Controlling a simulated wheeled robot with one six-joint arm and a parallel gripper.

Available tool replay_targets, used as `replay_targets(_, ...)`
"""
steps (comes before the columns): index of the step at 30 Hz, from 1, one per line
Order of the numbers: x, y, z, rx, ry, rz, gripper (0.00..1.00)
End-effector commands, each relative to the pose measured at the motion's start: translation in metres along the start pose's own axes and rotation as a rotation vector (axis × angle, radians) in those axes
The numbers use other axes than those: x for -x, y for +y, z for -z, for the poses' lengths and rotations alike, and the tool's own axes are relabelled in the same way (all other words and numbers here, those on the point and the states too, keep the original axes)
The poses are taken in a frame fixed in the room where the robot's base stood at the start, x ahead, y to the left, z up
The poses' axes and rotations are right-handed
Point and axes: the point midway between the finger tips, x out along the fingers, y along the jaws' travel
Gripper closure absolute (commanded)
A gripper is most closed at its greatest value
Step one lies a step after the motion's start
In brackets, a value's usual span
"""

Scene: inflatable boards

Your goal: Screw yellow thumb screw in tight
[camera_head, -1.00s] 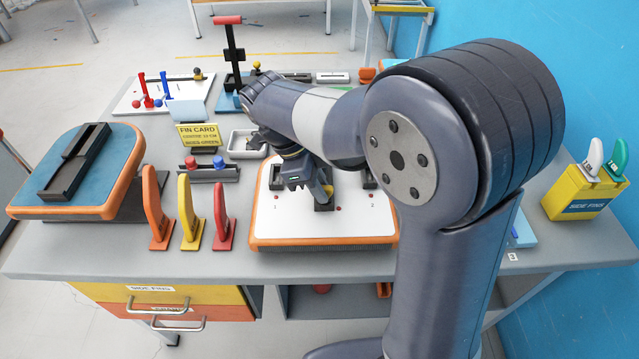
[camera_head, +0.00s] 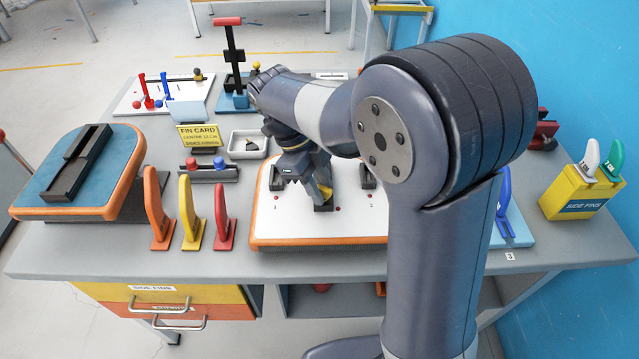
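A white board with an orange rim (camera_head: 300,242) lies in the middle of the bench, with black fin boxes on it, one of them at its right (camera_head: 367,177). My gripper (camera_head: 322,192) points down over the middle black box (camera_head: 324,207). A small yellow piece (camera_head: 327,191) shows at its fingertips, low against this box. It may be the yellow thumb screw, but it is too small and too covered to be sure. Whether the fingers are apart or closed on it cannot be told. My arm hides the board's right part.
A black rack holds a red knob (camera_head: 191,163) and a blue knob (camera_head: 219,162). Orange, yellow and red fins (camera_head: 190,212) stand at the board's left. A blue board (camera_head: 122,160) is tilted at far left. A yellow side-fins box (camera_head: 583,190) stands at right.

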Motion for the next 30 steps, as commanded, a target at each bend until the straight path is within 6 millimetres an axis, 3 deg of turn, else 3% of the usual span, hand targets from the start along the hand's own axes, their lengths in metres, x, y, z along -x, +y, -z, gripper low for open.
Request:
replay_targets(5, -0.001, 0.0, 0.0, 0.001, 0.001, -0.001, 0.56)
replay_targets(14, 0.002, 0.001, 0.001, 0.002, 0.002, -0.002, 0.56)
replay_targets(30, 0.046, 0.0, 0.019, 0.003, 0.002, -0.002, 0.56)
